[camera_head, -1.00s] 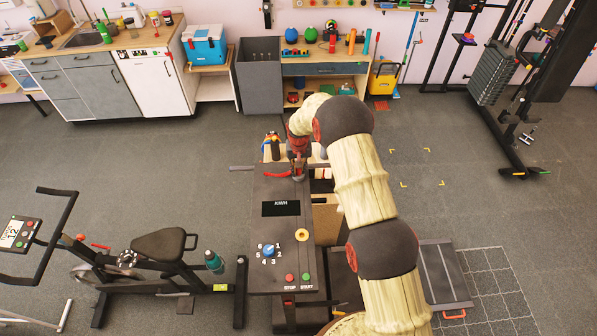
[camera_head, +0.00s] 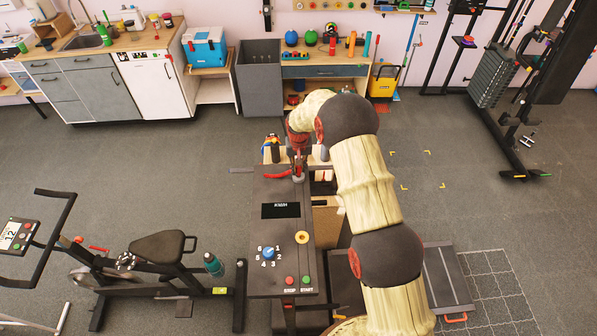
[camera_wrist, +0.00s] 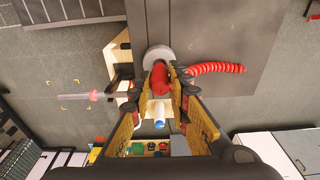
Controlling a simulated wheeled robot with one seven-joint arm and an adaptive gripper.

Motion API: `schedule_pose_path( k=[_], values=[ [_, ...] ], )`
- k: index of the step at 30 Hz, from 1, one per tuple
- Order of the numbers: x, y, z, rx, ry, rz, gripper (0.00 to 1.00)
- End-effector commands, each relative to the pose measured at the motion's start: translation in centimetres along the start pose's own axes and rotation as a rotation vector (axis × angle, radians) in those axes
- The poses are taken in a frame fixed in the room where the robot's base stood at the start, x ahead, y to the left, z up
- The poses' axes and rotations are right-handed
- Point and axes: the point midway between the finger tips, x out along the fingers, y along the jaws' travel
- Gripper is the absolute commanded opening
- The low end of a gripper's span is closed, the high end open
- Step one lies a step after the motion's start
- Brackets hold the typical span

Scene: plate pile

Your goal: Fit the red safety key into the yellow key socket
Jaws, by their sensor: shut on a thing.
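The red safety key (camera_wrist: 160,76) is between the two fingers of my gripper (camera_wrist: 161,88) in the wrist view, and the gripper is shut on it. A round grey disc (camera_wrist: 157,54) lies just beyond the key's end; I cannot tell whether they touch. A coiled red cord (camera_wrist: 217,68) runs to the right from there. In the head view my gripper (camera_head: 298,174) is low over the far end of the dark console, with the red cord (camera_head: 277,175) beside it. The yellow key socket (camera_head: 302,237) is a ring on the console's near right part, uncovered and apart from the gripper.
The console (camera_head: 265,231) also carries a dark display (camera_head: 281,210), a blue dial (camera_head: 268,253), a red stop button (camera_head: 290,279) and a green start button (camera_head: 307,279). An exercise bike (camera_head: 158,246) stands to the left.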

Motion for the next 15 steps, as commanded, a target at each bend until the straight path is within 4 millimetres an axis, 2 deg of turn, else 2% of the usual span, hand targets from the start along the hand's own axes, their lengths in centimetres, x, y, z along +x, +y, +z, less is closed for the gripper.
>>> schedule_pose_path(
  k=[2, 5, 15],
  values=[
    [-1.0, 0.0, -0.2, 0.0, 0.004, -0.001, 0.0],
    [-2.5, 0.4, 0.8, 0.0, 0.003, -0.001, 0.0],
    [-8.0, 2.0, 5.0, 0.001, 0.003, -0.001, 0.0]
  ],
)
